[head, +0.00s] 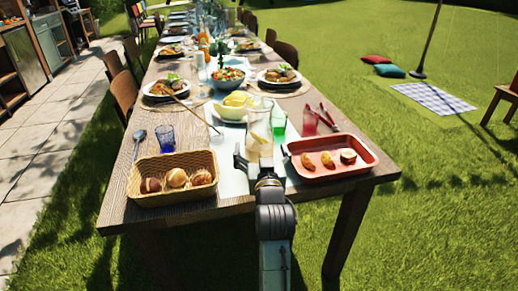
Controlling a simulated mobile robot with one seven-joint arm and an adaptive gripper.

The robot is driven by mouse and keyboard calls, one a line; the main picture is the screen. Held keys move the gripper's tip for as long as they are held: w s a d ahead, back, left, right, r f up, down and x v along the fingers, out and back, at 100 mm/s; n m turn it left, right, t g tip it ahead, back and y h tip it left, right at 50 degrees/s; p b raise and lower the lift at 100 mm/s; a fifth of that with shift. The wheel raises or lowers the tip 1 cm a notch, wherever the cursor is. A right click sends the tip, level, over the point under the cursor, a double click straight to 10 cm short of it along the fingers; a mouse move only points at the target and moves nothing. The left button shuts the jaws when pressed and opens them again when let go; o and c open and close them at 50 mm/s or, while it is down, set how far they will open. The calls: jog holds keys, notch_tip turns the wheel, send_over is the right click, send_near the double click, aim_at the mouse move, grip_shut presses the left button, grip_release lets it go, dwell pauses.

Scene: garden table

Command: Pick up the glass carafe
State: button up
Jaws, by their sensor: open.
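The glass carafe (259,122) stands upright near the front end of the long wooden table. It is clear, with pale yellow contents low down. My gripper (261,156) is open at the table's near end, its fingers spread to the left and right of the carafe's lower part. My gripper partly hides the carafe's base. I cannot tell whether the fingers touch the glass or how far they reach around it.
A bread basket (134,187) stands left and a red tray (369,165) with food right, both close to my gripper. A bowl of yellow food (237,101) is just behind; a blue glass (166,138) stands left.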

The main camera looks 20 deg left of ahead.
jog(key=x, duration=0.3)
jog(key=shift+w+a+r+p, duration=0.1)
jog(key=shift+w+a+p, duration=0.1)
jog(key=shift+p, duration=0.15)
jog(key=c, duration=2)
jog(key=shift+s+r, duration=0.1)
jog(key=shift+r, duration=0.05)
jog(key=shift+c, duration=0.2)
